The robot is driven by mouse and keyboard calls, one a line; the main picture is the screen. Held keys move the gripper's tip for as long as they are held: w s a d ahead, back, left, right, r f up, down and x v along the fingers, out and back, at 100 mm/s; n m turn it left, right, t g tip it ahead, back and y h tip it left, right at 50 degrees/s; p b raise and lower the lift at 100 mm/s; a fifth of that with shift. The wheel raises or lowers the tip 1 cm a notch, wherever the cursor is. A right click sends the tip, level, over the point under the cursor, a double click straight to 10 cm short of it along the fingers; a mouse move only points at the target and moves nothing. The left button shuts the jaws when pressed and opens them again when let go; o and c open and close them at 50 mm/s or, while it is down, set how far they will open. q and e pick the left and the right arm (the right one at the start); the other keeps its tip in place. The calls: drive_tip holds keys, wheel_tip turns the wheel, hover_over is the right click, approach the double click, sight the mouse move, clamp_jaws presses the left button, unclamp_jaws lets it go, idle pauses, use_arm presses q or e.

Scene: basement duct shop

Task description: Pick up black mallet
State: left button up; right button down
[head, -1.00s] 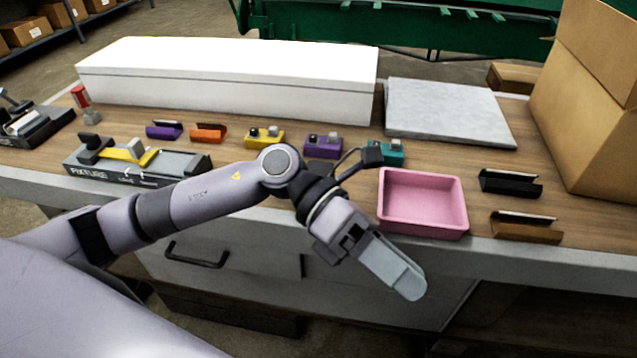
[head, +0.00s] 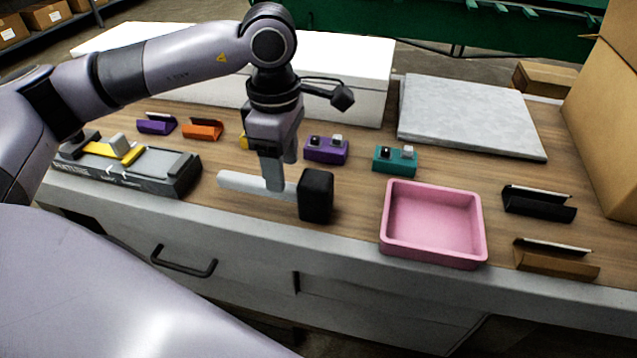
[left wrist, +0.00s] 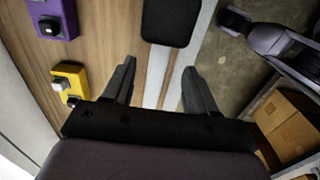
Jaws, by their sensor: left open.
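The black mallet (head: 316,195) lies near the front edge of the workbench, left of the pink tray. Its blocky black head is on the right and its pale handle (head: 238,182) points left. My left gripper (head: 277,184) points down at the handle, just left of the head. In the left wrist view, the open fingers (left wrist: 160,68) stand on either side of the pale handle, with the mallet head (left wrist: 171,20) beyond them. I cannot tell whether a finger touches the handle. My right gripper does not show.
The pink tray (head: 434,258) is right of the mallet. Behind are purple (head: 326,151) and teal (head: 394,161) blocks with small knobs, and a yellow one (left wrist: 72,82). The fixture (head: 130,170) is at left.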

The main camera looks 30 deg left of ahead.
sight(285, 193)
use_arm(q)
wheel_tip(285, 193, down, 7)
clamp_jaws()
idle(0.4)
